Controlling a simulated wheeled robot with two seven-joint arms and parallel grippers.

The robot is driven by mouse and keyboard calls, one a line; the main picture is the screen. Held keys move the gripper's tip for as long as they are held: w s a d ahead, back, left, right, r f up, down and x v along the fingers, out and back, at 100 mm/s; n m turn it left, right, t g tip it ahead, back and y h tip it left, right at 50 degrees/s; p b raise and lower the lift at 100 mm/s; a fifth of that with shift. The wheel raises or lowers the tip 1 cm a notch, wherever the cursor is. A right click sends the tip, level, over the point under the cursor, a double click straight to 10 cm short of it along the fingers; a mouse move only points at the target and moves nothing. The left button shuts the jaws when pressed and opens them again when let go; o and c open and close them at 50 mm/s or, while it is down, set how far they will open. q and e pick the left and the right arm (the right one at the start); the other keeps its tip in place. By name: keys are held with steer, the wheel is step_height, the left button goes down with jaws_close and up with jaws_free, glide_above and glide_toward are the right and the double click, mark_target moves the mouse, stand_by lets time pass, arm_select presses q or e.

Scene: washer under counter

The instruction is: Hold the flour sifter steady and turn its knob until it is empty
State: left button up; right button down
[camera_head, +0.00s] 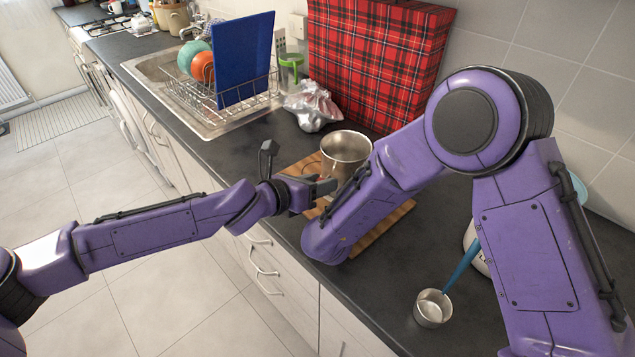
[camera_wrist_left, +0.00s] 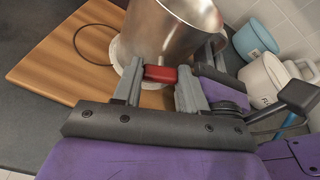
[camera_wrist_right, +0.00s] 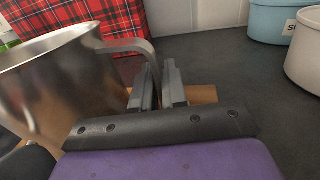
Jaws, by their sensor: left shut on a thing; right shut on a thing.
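The flour sifter (camera_head: 345,148) is a shiny metal cup above the wooden board (camera_head: 384,228) on the counter. A pale rim (camera_wrist_left: 118,52) shows around its base in the left wrist view. My left gripper (camera_head: 325,187) is shut on the sifter's red knob (camera_wrist_left: 160,73), low on its side. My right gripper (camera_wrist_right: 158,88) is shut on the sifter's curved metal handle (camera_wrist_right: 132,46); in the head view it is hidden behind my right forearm. The flour inside is not visible, so I cannot tell how full the sifter is.
Pale blue (camera_wrist_left: 254,40) and white (camera_wrist_left: 266,84) canisters stand beyond the board. A crumpled bag (camera_head: 312,106), a plaid red panel (camera_head: 378,62) and a dish rack (camera_head: 225,100) are behind.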

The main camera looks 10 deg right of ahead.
arm_select(q)
steer(key=shift+f+m+y, duration=0.1)
steer(key=shift+m+y, duration=0.2)
steer(key=shift+m, duration=0.3)
steer(key=o, duration=1.1)
steer(key=v, duration=0.8)
steer(key=shift+s+f, duration=0.1)
